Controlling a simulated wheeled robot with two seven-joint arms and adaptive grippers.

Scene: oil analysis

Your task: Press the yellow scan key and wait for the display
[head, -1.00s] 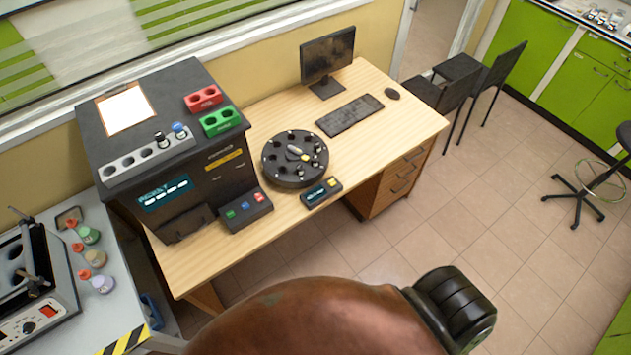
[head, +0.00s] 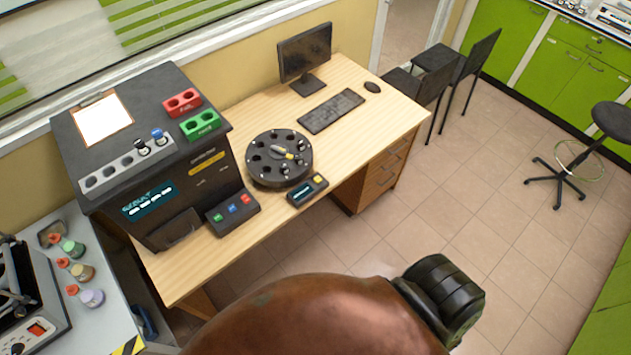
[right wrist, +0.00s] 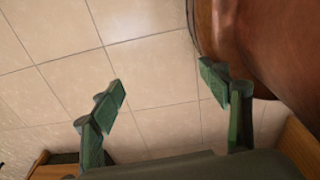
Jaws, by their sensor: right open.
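The yellow key (head: 318,180) is on a small dark box with a lit display (head: 302,192), at the front edge of the wooden desk in the head view. The display shows a short pale line too small to read. The box stands just in front of a round black carousel (head: 256,177). In the right wrist view my right gripper (right wrist: 165,88) is open and empty, with floor tiles behind its fingers. It is away from the key. My left gripper is not in view.
A large dark analyser (head: 215,160) with red and green racks stands left of the carousel. A keypad (head: 232,213) with coloured keys sits at its foot. A monitor (head: 305,52) and keyboard (head: 331,111) are at the back. The desk's right front (head: 370,135) is clear.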

